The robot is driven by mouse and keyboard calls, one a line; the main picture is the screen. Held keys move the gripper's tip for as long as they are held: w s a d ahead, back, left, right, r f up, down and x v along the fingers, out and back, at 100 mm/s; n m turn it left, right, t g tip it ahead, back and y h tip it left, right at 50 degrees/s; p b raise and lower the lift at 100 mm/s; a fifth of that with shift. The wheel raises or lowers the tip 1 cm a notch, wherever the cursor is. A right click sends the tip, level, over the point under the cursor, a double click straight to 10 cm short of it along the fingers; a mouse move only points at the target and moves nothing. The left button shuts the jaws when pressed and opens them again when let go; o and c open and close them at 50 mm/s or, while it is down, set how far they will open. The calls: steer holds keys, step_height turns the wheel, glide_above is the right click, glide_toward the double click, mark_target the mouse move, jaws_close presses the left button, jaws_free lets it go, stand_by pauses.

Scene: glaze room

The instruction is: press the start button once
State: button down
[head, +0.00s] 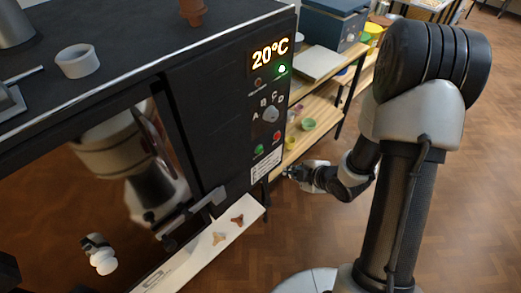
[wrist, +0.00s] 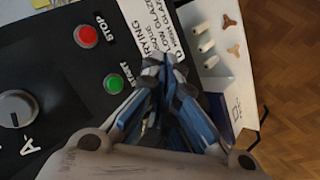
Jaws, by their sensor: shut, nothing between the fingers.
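The green start button (head: 259,149) is low on the black front panel of the oven (head: 215,110). In the wrist view the start button (wrist: 113,83) is labelled START and lies just left of my fingers. My gripper (wrist: 160,65) is shut and empty, with its fingertips beside the button, over the white label; I cannot tell how far they are from the panel. In the head view my gripper (head: 289,172) is to the right of and below the button, apart from it. The red stop button (head: 277,135) also shows in the wrist view (wrist: 87,36).
A dial knob (head: 271,114) sits above the buttons. A white shelf (head: 190,254) with small pieces juts out below the panel. A wooden rack (head: 310,130) stands behind.

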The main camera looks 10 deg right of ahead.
mark_target(260, 150)
steer(key=shift+w, duration=0.1)
steer(key=w+a, duration=0.5)
steer(key=w, duration=0.2)
stand_by(0.4)
steer(key=shift+a, duration=0.15)
stand_by(1.1)
steer(key=shift+w+a, duration=0.15)
steer(key=shift+w, duration=0.2)
steer(key=shift+w+a, duration=0.3)
steer(key=shift+w, duration=0.05)
stand_by(0.7)
steer(key=shift+s+d, duration=0.1)
steer(key=shift+s, duration=0.05)
steer(key=shift+s+d, duration=0.4)
steer(key=shift+s, duration=0.15)
